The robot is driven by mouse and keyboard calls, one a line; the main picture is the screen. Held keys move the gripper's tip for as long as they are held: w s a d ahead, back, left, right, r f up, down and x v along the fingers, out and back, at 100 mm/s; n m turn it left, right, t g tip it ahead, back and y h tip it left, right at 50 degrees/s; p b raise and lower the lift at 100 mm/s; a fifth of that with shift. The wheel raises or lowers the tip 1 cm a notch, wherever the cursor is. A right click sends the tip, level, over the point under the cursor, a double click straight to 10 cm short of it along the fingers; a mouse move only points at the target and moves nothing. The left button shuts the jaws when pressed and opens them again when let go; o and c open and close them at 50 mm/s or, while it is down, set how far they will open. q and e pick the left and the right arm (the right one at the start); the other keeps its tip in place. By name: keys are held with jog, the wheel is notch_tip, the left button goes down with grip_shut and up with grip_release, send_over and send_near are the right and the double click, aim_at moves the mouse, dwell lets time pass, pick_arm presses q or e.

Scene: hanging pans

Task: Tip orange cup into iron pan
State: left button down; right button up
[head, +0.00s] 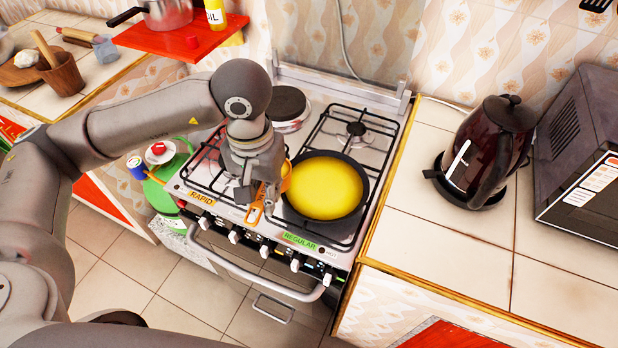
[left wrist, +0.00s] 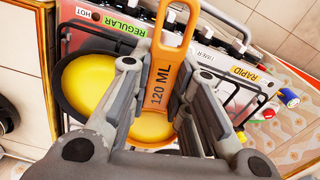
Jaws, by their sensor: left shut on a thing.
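The orange cup is a measuring cup with a long handle marked 120 ML (left wrist: 160,85). My left gripper (head: 258,190) is shut on the handle, and the handle's end (head: 256,205) points toward the stove front. The cup's bowl is mostly hidden behind the gripper in the head view; a bit of its orange side (head: 286,178) shows at the pan's left edge. In the left wrist view the bowl (left wrist: 152,130) shows between the fingers. The dark iron pan (head: 366,190) sits on the front right burner with a smooth yellow fill (head: 325,188). My right gripper is out of view.
A gas stove (head: 300,255) with black grates holds the pan. A dark kettle (head: 485,150) and a microwave (head: 585,150) stand on the right counter. A red shelf (head: 185,38) with a pot (head: 168,14) hangs at upper left. Counter left of the kettle is clear.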

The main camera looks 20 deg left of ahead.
pick_arm(q)
jog(key=w+d+r+b, duration=0.2)
jog(key=w+d+r, duration=0.3)
jog(key=w+d, duration=0.2)
jog(key=shift+w+r, duration=0.35)
jog(key=shift+w, duration=0.1)
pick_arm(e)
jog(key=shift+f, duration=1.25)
pick_arm(q)
jog(key=shift+d, duration=0.1)
